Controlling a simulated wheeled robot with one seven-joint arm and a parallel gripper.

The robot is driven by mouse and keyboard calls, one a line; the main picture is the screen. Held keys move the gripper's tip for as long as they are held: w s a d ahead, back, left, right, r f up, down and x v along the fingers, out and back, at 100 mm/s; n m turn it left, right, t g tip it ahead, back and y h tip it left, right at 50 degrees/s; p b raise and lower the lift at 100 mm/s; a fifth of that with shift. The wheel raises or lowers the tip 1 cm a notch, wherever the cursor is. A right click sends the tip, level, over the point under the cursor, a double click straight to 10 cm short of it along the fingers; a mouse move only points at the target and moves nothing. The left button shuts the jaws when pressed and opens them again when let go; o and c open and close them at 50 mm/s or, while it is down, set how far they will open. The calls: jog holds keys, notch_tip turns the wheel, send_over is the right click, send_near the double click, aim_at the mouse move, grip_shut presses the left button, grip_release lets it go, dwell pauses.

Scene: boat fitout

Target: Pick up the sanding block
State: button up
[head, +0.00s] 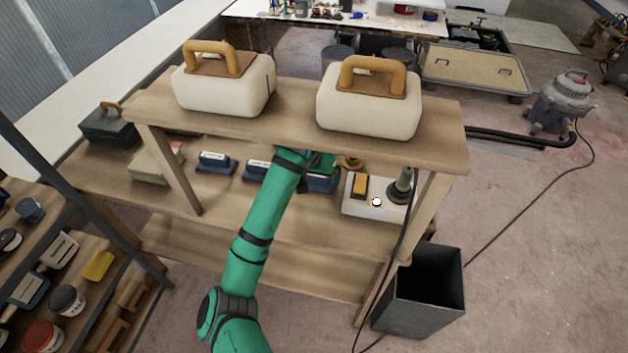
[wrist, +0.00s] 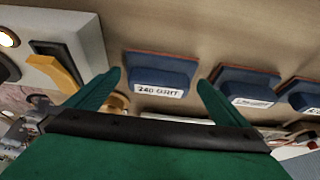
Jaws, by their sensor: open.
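Several dark blue sanding blocks with reddish-brown bases and white labels sit in a row on the middle shelf. One block labelled "240 GRIT" (wrist: 158,75) shows between and beyond my gripper's fingertips (wrist: 158,82) in the wrist view. In the head view this block (head: 320,184) is partly behind my green arm. Two more blocks (wrist: 246,90) (wrist: 306,95) lie to its right in the wrist view. Another block (head: 216,163) shows left of my arm in the head view. My gripper is open and empty; the upper shelf and arm mostly hide it in the head view.
The upper shelf (head: 290,125) carries two cream cases (head: 368,105) (head: 222,85) with tan handles, above my gripper. A pale box (head: 352,208) with a yellow switch stands beside the blocks. A dark bin (head: 425,290) stands on the floor at right.

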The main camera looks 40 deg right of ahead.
jog(key=shift+w+d, duration=0.5)
jog(key=shift+d, duration=0.05)
jog(key=shift+w+d+f, duration=0.15)
jog(key=shift+d+f, duration=0.05)
jog(key=shift+f, duration=0.35)
jog(key=shift+c, duration=0.6)
jog(key=c, duration=0.8)
jog(key=shift+r, duration=0.15)
